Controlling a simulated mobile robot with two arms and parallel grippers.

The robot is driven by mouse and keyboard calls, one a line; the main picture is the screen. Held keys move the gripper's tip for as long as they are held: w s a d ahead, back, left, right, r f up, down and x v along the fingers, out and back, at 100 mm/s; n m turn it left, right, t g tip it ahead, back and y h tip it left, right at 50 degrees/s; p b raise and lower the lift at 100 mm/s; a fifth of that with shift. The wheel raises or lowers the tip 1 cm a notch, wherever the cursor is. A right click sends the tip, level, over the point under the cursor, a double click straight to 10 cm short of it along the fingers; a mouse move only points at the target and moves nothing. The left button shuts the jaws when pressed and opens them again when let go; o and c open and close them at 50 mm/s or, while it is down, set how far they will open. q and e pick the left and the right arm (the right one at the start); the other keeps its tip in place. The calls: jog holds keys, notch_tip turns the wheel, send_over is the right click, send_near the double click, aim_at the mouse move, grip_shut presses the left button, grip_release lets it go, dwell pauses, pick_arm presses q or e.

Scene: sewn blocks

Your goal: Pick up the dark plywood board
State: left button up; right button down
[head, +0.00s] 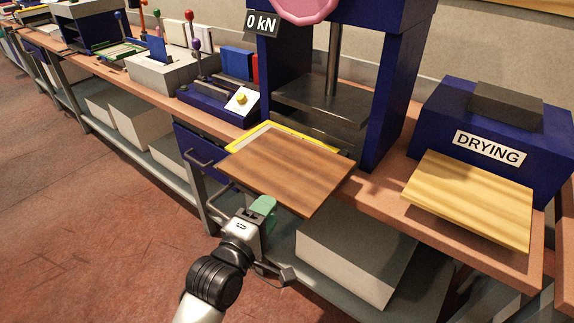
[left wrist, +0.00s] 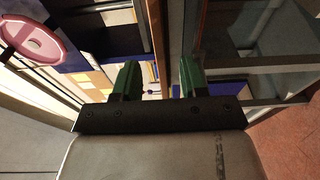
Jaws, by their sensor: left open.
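The dark plywood board (head: 285,168) is a flat brown sheet in front of the press, its near part sticking out past the bench edge. It partly covers a yellow-edged plate (head: 252,133). My left gripper (head: 264,207) is just below and in front of the board's near left edge in the head view, open, with a green fingertip showing. Both green fingers show apart in the left wrist view (left wrist: 160,82). I cannot tell whether the board lies between them. My right gripper is not in view.
A blue press (head: 388,90) with a dark platen (head: 320,100) stands behind the board. A drying box (head: 490,130) with a light board (head: 470,195) is on the right. Grey blocks (head: 355,255) sit on the lower shelf. The floor at left is clear.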

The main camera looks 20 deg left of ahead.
aim_at(286, 191)
pick_arm(q)
jog(key=w, duration=0.2)
jog(key=w+d, duration=0.1)
jog(key=w, duration=0.1)
jog(key=w+d, duration=0.1)
jog(key=w, duration=0.2)
jog(key=shift+s, duration=0.1)
grip_shut()
